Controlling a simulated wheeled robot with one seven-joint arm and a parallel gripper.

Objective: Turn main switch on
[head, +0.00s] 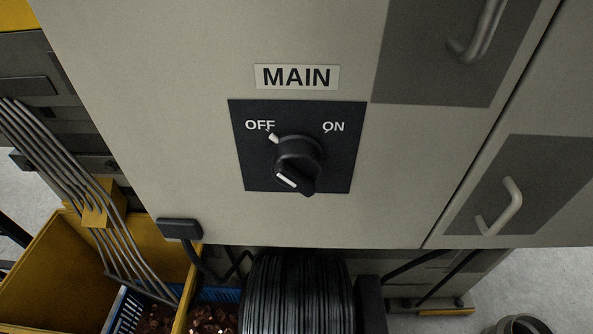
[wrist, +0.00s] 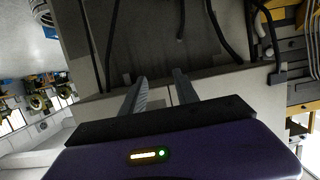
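The main switch (head: 299,158) is a black rotary knob on a dark plate (head: 340,172) on the front of a beige cabinet, in the head view. A white "MAIN" label (head: 297,77) is above it. "OFF" is printed at the plate's upper left and "ON" at its upper right. The knob's white-tipped end is at the upper left, by "OFF". My gripper (wrist: 160,76) shows in the wrist view with its two grey fingers apart and nothing between them. It is not in the head view, and the knob cannot be made out in the wrist view.
Cabinet door handles (head: 499,207) stick out at the right. Below the cabinet are a black ribbed drum (head: 299,295), a yellow bin (head: 45,265) and a blue crate (head: 126,312) with copper pieces. Bent metal tubes (head: 75,165) run down at the left. The cabinet face around the switch is clear.

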